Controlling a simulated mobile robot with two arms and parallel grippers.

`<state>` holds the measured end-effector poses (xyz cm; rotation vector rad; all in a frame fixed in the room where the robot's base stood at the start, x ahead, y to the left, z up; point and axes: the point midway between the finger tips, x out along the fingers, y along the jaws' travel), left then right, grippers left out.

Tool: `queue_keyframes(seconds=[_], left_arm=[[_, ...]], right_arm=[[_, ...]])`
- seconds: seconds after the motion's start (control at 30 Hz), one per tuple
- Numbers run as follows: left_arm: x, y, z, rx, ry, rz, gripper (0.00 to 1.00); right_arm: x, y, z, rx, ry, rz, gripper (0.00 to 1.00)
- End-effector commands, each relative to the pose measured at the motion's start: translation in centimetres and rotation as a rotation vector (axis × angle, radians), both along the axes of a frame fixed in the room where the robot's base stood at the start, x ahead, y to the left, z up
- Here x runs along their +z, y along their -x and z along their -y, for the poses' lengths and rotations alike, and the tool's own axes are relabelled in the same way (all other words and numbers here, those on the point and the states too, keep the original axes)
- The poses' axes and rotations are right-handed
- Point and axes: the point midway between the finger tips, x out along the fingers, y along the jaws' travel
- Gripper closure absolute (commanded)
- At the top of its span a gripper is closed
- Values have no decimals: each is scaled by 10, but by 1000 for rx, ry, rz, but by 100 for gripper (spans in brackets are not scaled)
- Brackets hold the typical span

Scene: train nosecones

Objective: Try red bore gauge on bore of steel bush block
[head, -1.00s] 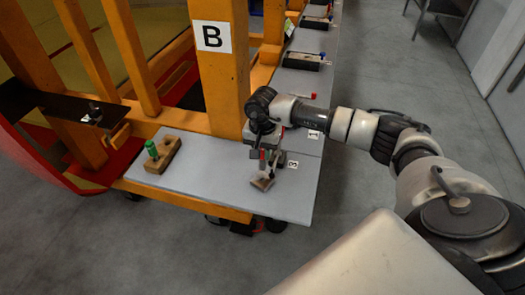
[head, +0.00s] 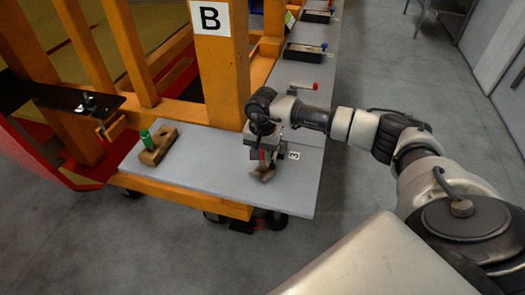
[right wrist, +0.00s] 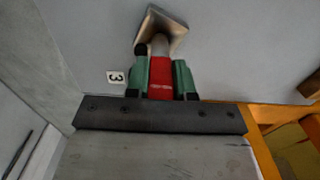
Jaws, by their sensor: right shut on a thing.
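My right gripper (right wrist: 160,80) is shut on the red bore gauge (right wrist: 160,72), whose red body shows between the green fingers in the right wrist view. The gauge's grey end points at the small steel bush block (right wrist: 172,22) and overlaps it in the picture. I cannot tell whether the end is inside the bore, as the bore itself is hidden. In the head view my right gripper (head: 265,158) is low over the shelf, just above the block (head: 262,175). My left gripper is not in view.
A wooden holder (head: 158,150) with a green gauge (head: 147,140) stands at the left of the grey shelf (head: 215,180). A label "3" (head: 294,156) lies just right of my gripper. An orange post (head: 221,80) marked B rises behind.

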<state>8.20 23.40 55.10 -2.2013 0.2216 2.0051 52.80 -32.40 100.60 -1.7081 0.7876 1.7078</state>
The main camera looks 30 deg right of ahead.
Motion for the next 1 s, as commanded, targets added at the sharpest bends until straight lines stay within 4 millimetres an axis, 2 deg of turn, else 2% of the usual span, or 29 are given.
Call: queue_keyframes(seconds=[1.0], left_arm=[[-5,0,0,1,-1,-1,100]], right_arm=[[-4,0,0,0,1,1,100]])
